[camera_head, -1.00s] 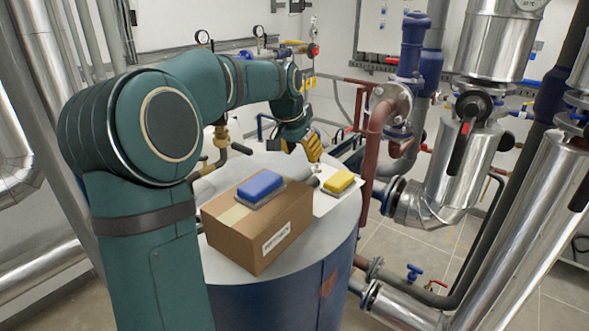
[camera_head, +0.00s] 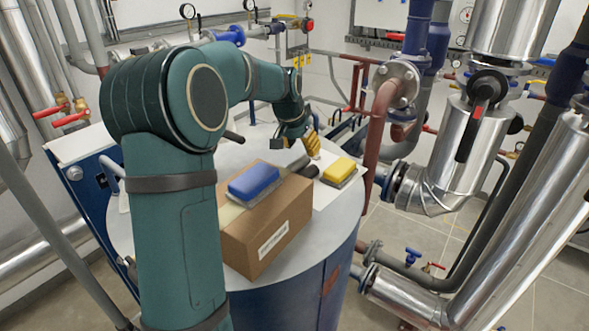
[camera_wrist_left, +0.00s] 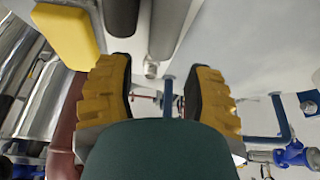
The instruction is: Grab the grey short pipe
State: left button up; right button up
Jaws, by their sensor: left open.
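A short dark grey pipe (camera_head: 308,170) lies on the round white tabletop (camera_head: 344,206), between the cardboard box and the yellow-topped block. In the left wrist view, a dark grey cylinder (camera_wrist_left: 122,15) shows at the top edge, and a lighter grey cylinder (camera_wrist_left: 170,28) runs beside it; I cannot tell for certain which is the short pipe. My left gripper (camera_head: 296,141) is open and empty, just behind the pipe and apart from it. In the left wrist view, its yellow-and-black fingers (camera_wrist_left: 160,88) are spread with nothing between them.
A cardboard box (camera_head: 265,222) with a blue-topped block (camera_head: 253,183) on it stands in front of the pipe. A yellow-topped block (camera_head: 340,171) lies to its right. A reddish-brown pipe (camera_head: 378,130) rises at the table's right edge.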

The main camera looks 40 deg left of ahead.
aim_at(304, 155)
pick_arm(q)
jog(key=shift+x, duration=3)
jog(key=shift+r, duration=0.1)
grip_shut()
